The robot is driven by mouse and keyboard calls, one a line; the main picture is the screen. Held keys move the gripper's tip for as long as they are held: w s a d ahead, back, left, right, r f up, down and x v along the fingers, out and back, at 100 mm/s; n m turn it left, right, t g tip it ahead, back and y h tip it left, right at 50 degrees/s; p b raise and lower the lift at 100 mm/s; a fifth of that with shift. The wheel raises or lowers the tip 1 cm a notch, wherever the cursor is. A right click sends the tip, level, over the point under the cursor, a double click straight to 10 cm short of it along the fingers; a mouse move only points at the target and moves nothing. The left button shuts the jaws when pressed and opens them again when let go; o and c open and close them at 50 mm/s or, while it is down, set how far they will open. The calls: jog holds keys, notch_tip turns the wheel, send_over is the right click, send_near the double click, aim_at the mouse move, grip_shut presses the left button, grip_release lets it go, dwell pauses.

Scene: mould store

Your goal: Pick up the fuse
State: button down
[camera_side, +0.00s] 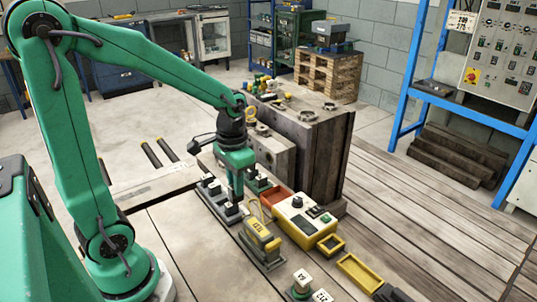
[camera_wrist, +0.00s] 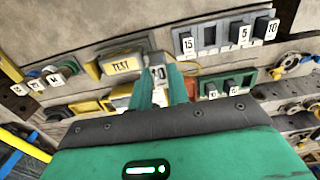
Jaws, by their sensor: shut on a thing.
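My gripper (camera_wrist: 158,88) is shut on a fuse (camera_wrist: 157,72), whose white face shows between the green fingers in the wrist view. Its number is partly hidden and hard to read. In the side view my gripper (camera_side: 236,192) points down over the fuse rack (camera_side: 222,207), and the fingers cover most of the held fuse. Whether the fuse is clear of the rack I cannot tell. Other dark fuses with white labels stand in a rack (camera_wrist: 222,42) at the upper right of the wrist view, marked 15, 5 and 10.
A yellow tester marked TEST (camera_wrist: 121,66) stands close by; it also shows in the side view (camera_side: 262,238). A yellow and white box (camera_side: 303,218) with a knob is right of it. A yellow tray (camera_side: 360,272) and white-topped pieces (camera_side: 302,281) lie nearer. A large worn block (camera_side: 318,150) rises behind.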

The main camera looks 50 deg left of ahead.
jog(key=shift+d+r, duration=0.45)
jog(key=shift+d, duration=0.3)
jog(key=w+a+f, duration=0.1)
jog(key=w+a, duration=0.6)
jog(key=a, duration=0.4)
jog(key=w+a+f, duration=0.2)
jog(key=w+a, duration=0.5)
jog(key=a, duration=0.3)
jog(key=shift+w+a+f, duration=0.2)
jog(key=shift+w+a, duration=0.05)
jog(key=shift+a, duration=0.15)
jog(key=shift+f, duration=0.25)
jog(key=shift+f, duration=2.5)
jog(key=shift+f, duration=1)
